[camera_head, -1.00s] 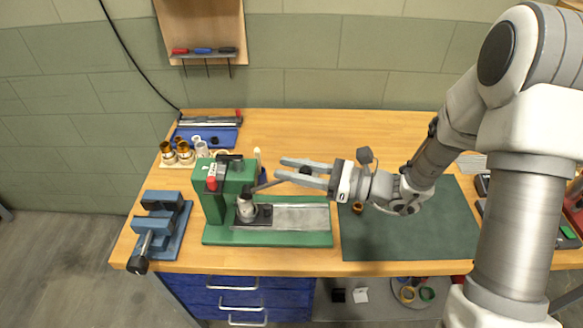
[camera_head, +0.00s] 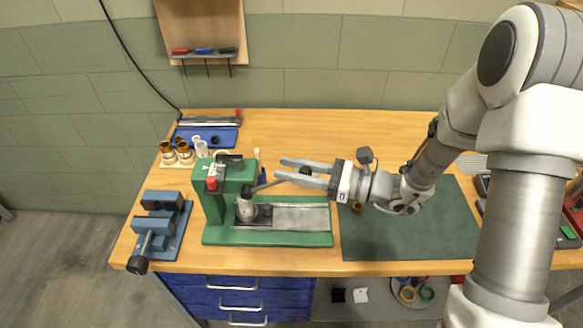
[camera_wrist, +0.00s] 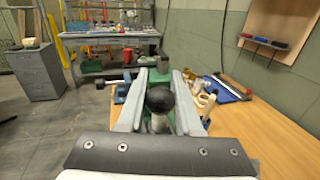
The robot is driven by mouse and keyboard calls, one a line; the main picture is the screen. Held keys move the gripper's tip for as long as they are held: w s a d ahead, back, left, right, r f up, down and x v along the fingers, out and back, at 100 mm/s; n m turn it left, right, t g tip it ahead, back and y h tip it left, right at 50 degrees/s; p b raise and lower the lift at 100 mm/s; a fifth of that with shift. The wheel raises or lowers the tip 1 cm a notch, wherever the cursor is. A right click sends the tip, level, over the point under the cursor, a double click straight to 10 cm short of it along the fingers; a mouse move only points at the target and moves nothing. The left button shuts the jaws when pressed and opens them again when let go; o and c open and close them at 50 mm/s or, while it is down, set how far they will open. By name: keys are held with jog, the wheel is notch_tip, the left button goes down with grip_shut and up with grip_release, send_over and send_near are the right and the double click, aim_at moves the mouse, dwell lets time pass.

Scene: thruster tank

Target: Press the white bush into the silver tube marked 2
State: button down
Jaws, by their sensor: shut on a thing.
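The green press (camera_head: 225,185) stands on the bench left of centre. Its lever (camera_head: 268,185) runs right and slightly up to a black ball knob (camera_head: 306,170). My gripper (camera_head: 281,168) is shut on this knob, which also shows between the fingers in the wrist view (camera_wrist: 160,99). A silver tube (camera_head: 246,211) stands upright on the press bed, directly under the dark ram. I cannot make out a white bush at its top or read any mark on it. Pale tubes (camera_head: 201,149) stand at the back left.
A blue vise (camera_head: 160,225) is at the front left corner. Brass-coloured parts (camera_head: 182,151) and a blue tray (camera_head: 208,135) lie behind the press. A dark green mat (camera_head: 410,230) covers the right, under my arm. The back middle of the bench is clear.

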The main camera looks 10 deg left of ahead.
jog(key=shift+d+f+y+b, duration=0.2)
jog(key=shift+f+y+b, duration=0.1)
jog(key=shift+b, duration=0.25)
jog(key=c, duration=0.6)
grip_release()
jog(key=d, duration=0.5)
jog(key=d+b, duration=0.1)
jog(key=d, duration=0.5)
jog(key=d+f, duration=0.1)
jog(key=d, duration=0.5)
jog(key=shift+s+d, duration=0.2)
jog(key=shift+s, duration=0.1)
